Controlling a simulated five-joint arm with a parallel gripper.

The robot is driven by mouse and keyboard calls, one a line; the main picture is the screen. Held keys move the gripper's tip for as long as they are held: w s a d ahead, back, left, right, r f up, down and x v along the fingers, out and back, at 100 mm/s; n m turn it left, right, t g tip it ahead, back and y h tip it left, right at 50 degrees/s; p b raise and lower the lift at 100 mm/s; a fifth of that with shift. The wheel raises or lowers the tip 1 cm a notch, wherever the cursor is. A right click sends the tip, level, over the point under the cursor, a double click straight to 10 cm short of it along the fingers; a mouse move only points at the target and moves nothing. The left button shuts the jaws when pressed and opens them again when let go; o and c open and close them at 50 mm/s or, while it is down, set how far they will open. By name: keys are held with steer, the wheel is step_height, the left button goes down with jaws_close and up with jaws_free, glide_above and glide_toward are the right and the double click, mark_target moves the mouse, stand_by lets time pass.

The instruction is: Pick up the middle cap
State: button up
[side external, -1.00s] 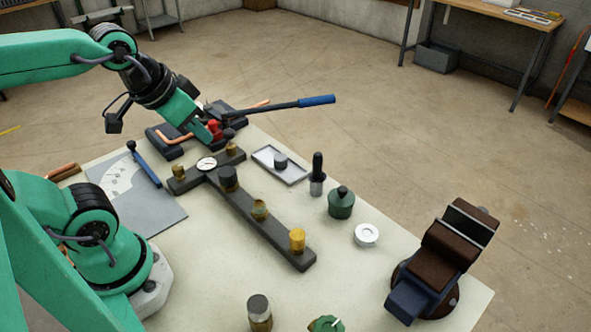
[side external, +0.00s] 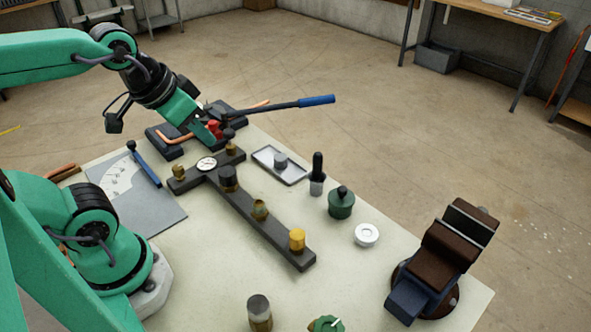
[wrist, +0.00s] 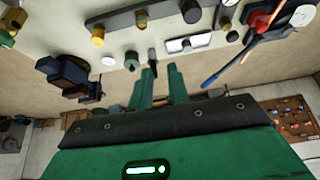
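A dark bar (side external: 246,203) on the bench carries a dark cap (side external: 228,178), a brass fitting with a greenish top (side external: 259,210) and a yellow cap (side external: 297,240) in a row. In the wrist view, the yellow cap (wrist: 97,35), middle fitting (wrist: 141,18) and dark cap (wrist: 191,12) line the top. I cannot tell which is the middle cap. My gripper (wrist: 161,70) points up in the wrist view, its two green fingers apart with nothing held between them. In the side view its tips are hard to make out near the red tool, left of the row.
A tray (side external: 296,176) with a grey cylinder, a black-handled tool (side external: 318,170), a green pot (side external: 341,205) and a white ring (side external: 366,235) stand right of the bar. A vise (side external: 440,262) stands farther right. A blue-handled lever (side external: 300,102) reaches over the bench's back edge.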

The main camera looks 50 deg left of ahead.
steer(key=o, duration=0.8)
steer(key=shift+w, duration=0.1)
steer(key=m+g, duration=0.2)
steer(key=g, duration=0.3)
glide_above(280, 157)
steer(key=f, duration=1.5)
steer(key=shift+s+d, duration=0.1)
steer(key=shift+s, duration=0.2)
steer(key=shift+w+f+g, duration=0.25)
steer(key=shift+f+g, duration=0.05)
steer(key=shift+f, duration=1.55)
